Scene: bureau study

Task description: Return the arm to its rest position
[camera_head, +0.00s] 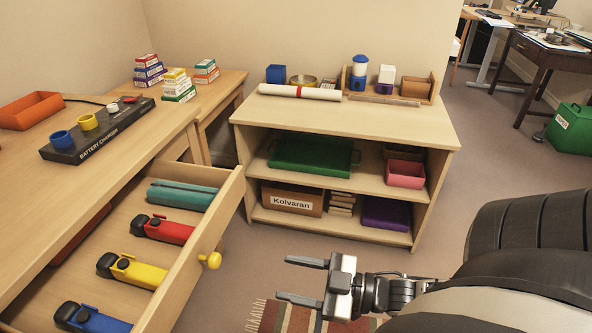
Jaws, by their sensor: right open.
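My right gripper (302,280) is in the lower middle, with its two dark fingers apart and pointing left. Nothing is between the fingers. It is in the air above the floor, in front of the low shelf and to the right of the open drawer. My right arm (530,260) comes in from the lower right and fills that corner. My left gripper and left arm do not show.
The open drawer (226,215) with its yellow knob (210,260) juts out at left, holding red, yellow and blue devices. The wooden shelf (430,130) stands ahead. A striped rug (268,318) lies below. Open floor (500,150) is at right.

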